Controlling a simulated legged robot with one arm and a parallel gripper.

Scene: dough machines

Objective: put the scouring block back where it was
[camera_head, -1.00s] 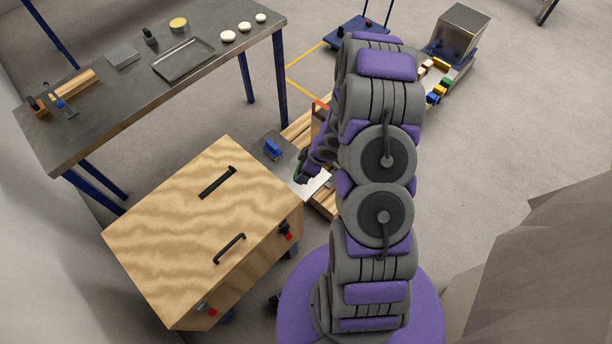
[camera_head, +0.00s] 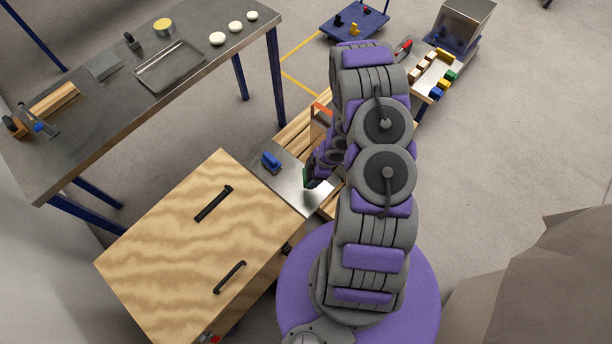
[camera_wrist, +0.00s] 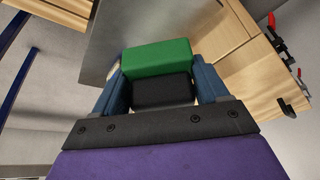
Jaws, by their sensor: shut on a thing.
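The scouring block (camera_wrist: 157,57) is green on its outer face and black behind. It sits between the two blue-grey fingers of my gripper (camera_wrist: 163,88), which is shut on it. In the head view my gripper (camera_head: 311,172) is over the steel plate (camera_head: 283,172) at the near end of the pallet-like slats, beside the wooden box. Only a small green bit of the block shows there, and the arm hides much of it. I cannot tell whether the block touches the plate.
A plywood box (camera_head: 190,255) with black handles stands at the lower left. A blue object (camera_head: 270,161) sits on the plate. A steel table (camera_head: 120,110) with a tray and dough pieces is at the upper left. A blue cart (camera_head: 355,22) and a bench with coloured blocks stand behind.

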